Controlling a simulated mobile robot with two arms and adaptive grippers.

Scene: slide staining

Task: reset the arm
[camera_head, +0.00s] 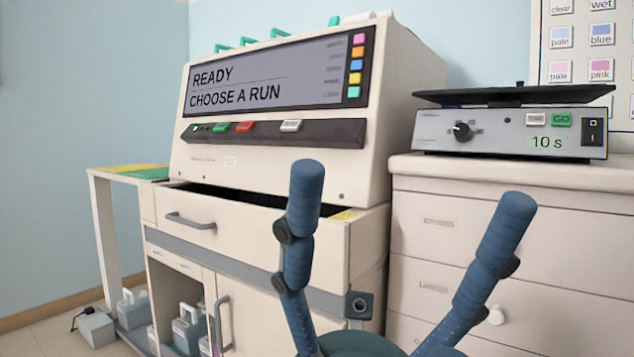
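A staining machine (270,160) with a "READY CHOOSE A RUN" screen (275,72) stands on a cabinet (235,247) ahead. A grey device (490,133) showing "10 s" sits on a drawer unit (560,265) at right. Bottles (186,328) stand low at left.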

